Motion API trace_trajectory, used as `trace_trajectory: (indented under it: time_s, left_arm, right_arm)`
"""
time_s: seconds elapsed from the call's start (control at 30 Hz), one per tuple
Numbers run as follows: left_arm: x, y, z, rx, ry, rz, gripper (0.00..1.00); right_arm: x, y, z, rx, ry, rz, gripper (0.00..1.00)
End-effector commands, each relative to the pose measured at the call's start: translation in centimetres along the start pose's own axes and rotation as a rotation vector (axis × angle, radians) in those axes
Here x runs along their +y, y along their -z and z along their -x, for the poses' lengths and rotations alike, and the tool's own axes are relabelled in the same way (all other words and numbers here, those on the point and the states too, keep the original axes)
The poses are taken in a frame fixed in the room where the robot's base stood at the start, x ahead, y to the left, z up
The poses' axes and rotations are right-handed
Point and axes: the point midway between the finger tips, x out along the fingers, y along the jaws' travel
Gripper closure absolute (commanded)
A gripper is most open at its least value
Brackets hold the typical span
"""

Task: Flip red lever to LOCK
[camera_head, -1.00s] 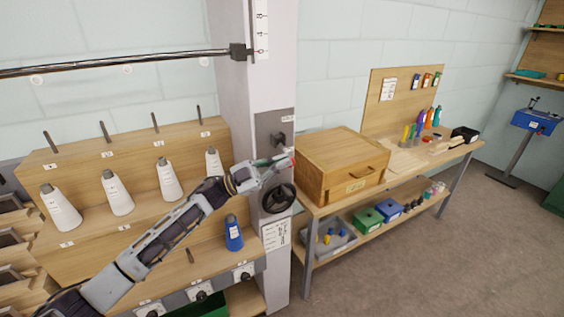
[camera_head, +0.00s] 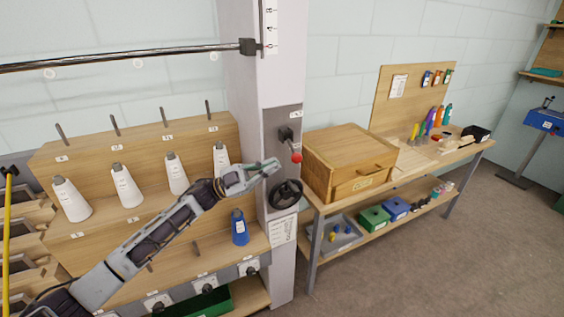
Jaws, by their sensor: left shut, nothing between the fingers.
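The red lever is a dark handle with a red knob (camera_head: 296,158) on a grey plate (camera_head: 283,118) on the white post. The handle slants down to the right from its dark pivot block, and the knob is at its lower end. My left gripper (camera_head: 276,166) is shut and empty, just left of and slightly below the knob, and looks apart from it. The small labels on the plate are too small to read, so the LOCK mark cannot be made out. My right gripper is not in view.
A black handwheel (camera_head: 287,194) sits on the post just below my left gripper. White cones (camera_head: 126,186) and a blue cone (camera_head: 239,228) stand on the wooden rack at left. A wooden box (camera_head: 345,160) stands on the bench right of the post. A dark horizontal bar (camera_head: 130,58) runs above.

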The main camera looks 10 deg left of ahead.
Motion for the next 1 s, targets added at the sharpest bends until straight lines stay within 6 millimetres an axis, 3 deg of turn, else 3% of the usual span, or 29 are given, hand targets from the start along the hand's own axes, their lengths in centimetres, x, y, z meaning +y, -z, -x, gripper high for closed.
trace_trajectory:
  time_s: [0.2,0.4,1.0]
  left_arm:
    - [0.0,-0.1,3.4,-0.003,0.000,0.001,1.00]
    - [0.0,0.0,5.5,-0.001,0.000,0.000,1.00]
    - [0.0,0.0,6.3,0.001,0.000,-0.001,1.00]
  right_arm:
    - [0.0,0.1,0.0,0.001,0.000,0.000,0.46]
    - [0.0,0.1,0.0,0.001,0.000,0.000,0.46]
    - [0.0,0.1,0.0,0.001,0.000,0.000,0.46]
